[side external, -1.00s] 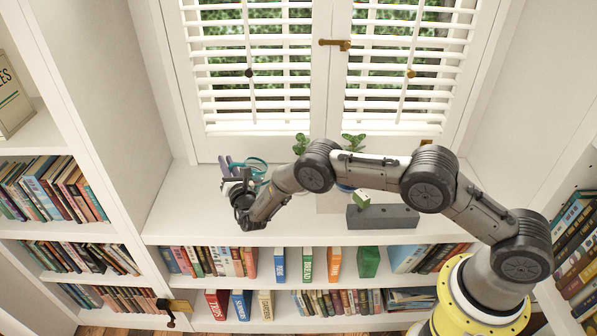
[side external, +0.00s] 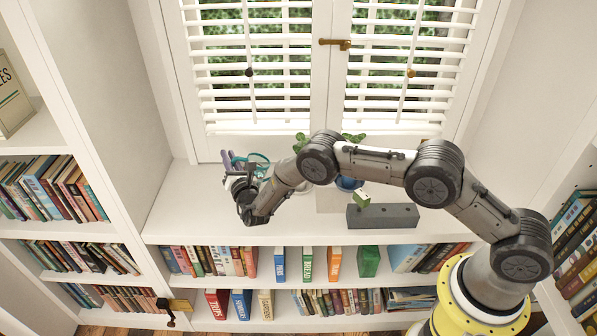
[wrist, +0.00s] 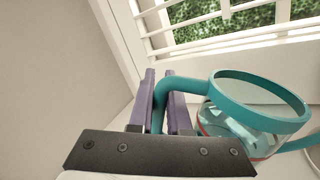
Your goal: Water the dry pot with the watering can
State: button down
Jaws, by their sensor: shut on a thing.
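The watering can (wrist: 262,108) has a teal rim and handle and a clear body with a red line. In the wrist view my gripper (wrist: 164,92) has its two purple fingers shut around the teal handle. In the side view my gripper (side external: 231,160) is at the left of the sill, with the can (side external: 258,160) partly hidden behind it. Two leafy plants show above my arm, one on the left (side external: 300,142) and one on the right (side external: 353,139). A blue pot (side external: 348,184) shows under the right plant. The left plant's pot is hidden, and I cannot tell which soil is dry.
A dark grey block (side external: 385,217) lies at the front of the sill, with a small green-and-tan block (side external: 362,198) by it. A white block (side external: 329,201) stands behind my arm. The shuttered window (side external: 255,75) closes the back. The left sill (side external: 180,205) is clear.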

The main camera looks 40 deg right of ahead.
jog(key=shift+d+r, duration=0.2)
jog(key=shift+r, duration=0.35)
jog(key=shift+w+a+f+n+g+y+b, duration=0.15)
jog(key=shift+w+a+f+n, duration=0.25)
jog(key=shift+a+f+n, duration=0.45)
jog(key=shift+w+a+f+n+g+y+b, duration=0.1)
jog(key=shift+w+a+f+n, duration=0.25)
jog(key=shift+a+f+n, duration=0.55)
jog(key=shift+w+a+f+n+g+y+b, duration=0.15)
jog(key=shift+w+a+f+n, duration=0.25)
jog(key=shift+f+n, duration=0.6)
jog(key=shift+f+m, duration=0.2)
jog(key=shift+m, duration=0.05)
